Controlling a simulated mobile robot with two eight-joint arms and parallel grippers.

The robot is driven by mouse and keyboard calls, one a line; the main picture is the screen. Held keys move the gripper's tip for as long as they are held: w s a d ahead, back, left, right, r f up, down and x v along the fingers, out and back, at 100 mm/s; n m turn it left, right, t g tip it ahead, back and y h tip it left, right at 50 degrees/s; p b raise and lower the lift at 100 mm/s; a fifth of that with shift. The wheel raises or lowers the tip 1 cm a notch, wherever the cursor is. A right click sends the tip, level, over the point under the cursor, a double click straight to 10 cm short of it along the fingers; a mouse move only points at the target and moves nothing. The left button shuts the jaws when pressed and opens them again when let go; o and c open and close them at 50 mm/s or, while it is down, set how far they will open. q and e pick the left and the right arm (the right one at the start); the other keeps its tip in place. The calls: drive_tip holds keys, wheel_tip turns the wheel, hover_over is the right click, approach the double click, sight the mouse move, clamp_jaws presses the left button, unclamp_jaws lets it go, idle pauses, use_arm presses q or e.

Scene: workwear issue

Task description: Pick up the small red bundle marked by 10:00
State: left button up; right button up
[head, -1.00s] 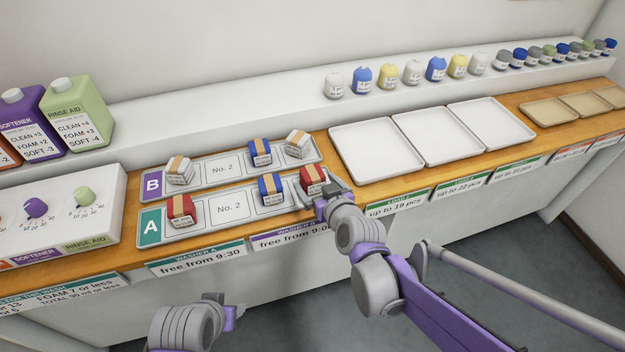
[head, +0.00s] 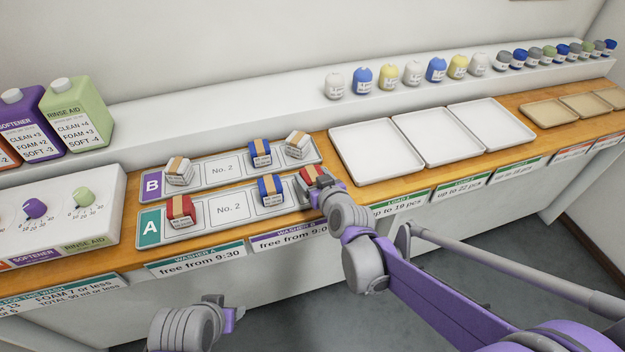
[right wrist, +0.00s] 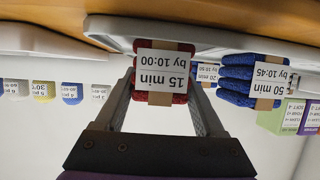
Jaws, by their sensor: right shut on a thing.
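The small red bundle (head: 307,175) is at the right end of the tray marked A (head: 196,232), partly hidden by my right gripper (head: 318,184). In the right wrist view, which is upside down, the red bundle (right wrist: 150,97) has a brown band and a label reading "15 min by 10:00". It sits between the two fingers of my right gripper (right wrist: 160,100), which is shut on it. I cannot tell whether it is clear of the tray. My left gripper (head: 236,312) is low in front of the counter, away from the bundles; its fingers are unclear.
A blue bundle (head: 270,190) stands just left of the red one; it reads "50 min by 10:45" in the right wrist view. Another red bundle (head: 181,211) is at tray A's left. Tray B (head: 208,180) lies behind. Empty white trays (head: 375,160) are to the right.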

drive_tip(key=c, duration=0.5)
drive_tip(key=shift+o, duration=0.2)
drive_tip(key=shift+r, duration=0.15)
